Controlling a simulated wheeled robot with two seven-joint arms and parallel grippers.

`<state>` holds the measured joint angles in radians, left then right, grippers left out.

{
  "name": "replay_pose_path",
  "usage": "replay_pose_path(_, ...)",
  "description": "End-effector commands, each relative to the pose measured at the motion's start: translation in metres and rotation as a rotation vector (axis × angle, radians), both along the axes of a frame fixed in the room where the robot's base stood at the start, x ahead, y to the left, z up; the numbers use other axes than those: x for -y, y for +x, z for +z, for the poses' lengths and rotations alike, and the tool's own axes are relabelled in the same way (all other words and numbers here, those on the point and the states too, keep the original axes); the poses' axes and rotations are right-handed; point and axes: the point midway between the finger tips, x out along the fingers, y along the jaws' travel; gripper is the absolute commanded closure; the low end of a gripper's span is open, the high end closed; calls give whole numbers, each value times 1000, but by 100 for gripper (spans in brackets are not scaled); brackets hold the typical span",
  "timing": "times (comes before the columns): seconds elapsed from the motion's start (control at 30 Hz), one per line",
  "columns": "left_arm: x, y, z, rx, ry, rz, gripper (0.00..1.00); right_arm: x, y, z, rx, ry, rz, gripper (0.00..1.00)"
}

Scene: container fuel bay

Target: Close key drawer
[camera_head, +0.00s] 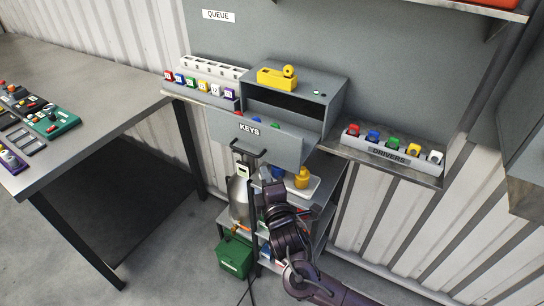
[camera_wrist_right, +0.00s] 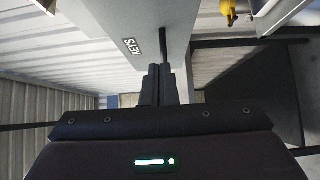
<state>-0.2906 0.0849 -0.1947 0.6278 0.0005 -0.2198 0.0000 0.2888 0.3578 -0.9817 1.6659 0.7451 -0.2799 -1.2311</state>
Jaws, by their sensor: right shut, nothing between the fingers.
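The key drawer (camera_head: 285,149) is a grey box with a KEYS label on its front, pulled out of the grey cabinet (camera_head: 335,97). Colored items show inside it. Its dark bar handle (camera_head: 249,149) is on the front. My right gripper (camera_head: 272,187) is in front of and below the drawer; its fingertips are hard to make out in the head view. In the right wrist view, the shut, empty fingers (camera_wrist_right: 158,72) point at the drawer front (camera_wrist_right: 120,25), close to the handle (camera_wrist_right: 163,45). I cannot tell whether they touch. My left gripper is out of view.
A yellow tape dispenser (camera_head: 277,77) sits on the cabinet. A DRIVERS tray (camera_head: 388,154) is at right, and a rack of numbered tags (camera_head: 202,90) at left. Below are a metal cylinder (camera_head: 238,200), a shelf with a yellow bottle (camera_head: 302,178) and a green box (camera_head: 235,257). A workbench (camera_head: 95,95) stands left.

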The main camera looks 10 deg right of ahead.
Motion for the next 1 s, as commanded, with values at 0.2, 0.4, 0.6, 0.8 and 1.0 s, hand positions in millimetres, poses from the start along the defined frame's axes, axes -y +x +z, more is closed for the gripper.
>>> replay_pose_path(0.2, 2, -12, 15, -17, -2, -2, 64, 1, 41, 4, -1, -3, -3, 100)
replay_pose_path(0.4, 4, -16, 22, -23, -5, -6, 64, 15, 59, 2, -1, 0, -1, 100)
replay_pose_path(0.6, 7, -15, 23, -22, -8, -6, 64, 18, 64, 0, -1, 2, 1, 100)
replay_pose_path(0.8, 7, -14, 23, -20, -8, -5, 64, 19, 63, -1, -1, 2, 1, 100)
replay_pose_path(1.0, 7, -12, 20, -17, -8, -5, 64, 22, 67, -1, 0, 2, 0, 100)
